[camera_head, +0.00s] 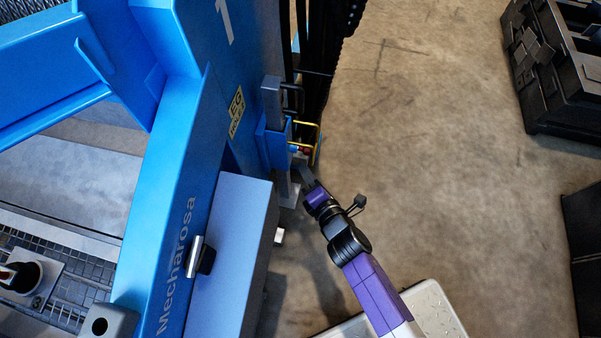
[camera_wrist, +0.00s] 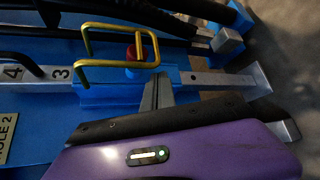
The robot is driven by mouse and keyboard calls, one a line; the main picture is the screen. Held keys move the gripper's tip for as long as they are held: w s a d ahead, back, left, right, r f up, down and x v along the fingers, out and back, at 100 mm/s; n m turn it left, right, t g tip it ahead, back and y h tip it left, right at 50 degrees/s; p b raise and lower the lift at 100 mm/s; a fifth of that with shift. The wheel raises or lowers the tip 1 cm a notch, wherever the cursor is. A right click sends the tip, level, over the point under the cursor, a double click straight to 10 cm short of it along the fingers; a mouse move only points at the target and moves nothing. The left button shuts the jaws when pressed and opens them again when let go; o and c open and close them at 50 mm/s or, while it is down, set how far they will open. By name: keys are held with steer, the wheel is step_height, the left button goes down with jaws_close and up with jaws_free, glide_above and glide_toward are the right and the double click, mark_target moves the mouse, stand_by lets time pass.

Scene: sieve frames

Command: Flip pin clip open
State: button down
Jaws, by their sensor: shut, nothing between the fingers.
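The pin clip is a bent yellow wire loop (camera_wrist: 115,64) on the blue frame in the wrist view. It also shows in the head view (camera_head: 318,138), sticking out to the right of the blue bracket. A red pin head (camera_wrist: 133,54) sits within the loop, on the blue bracket (camera_wrist: 110,92). My gripper (camera_wrist: 160,78) is shut and empty, with its grey fingertips just below the loop's right end; I cannot tell whether they touch it. In the head view my gripper (camera_head: 304,170) is just below the bracket and the clip.
A grey metal bar (camera_wrist: 215,80) runs right from the bracket. Black hoses (camera_head: 318,60) hang behind the clip. The blue machine column (camera_head: 215,110) and a grey-blue box (camera_head: 230,250) stand on the left. Black crates (camera_head: 555,75) stand at the right; the floor between is clear.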

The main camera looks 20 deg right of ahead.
steer(key=shift+d+r, duration=0.15)
steer(key=shift+d, duration=0.2)
steer(key=shift+s+r+p, duration=0.1)
steer(key=shift+p, duration=0.2)
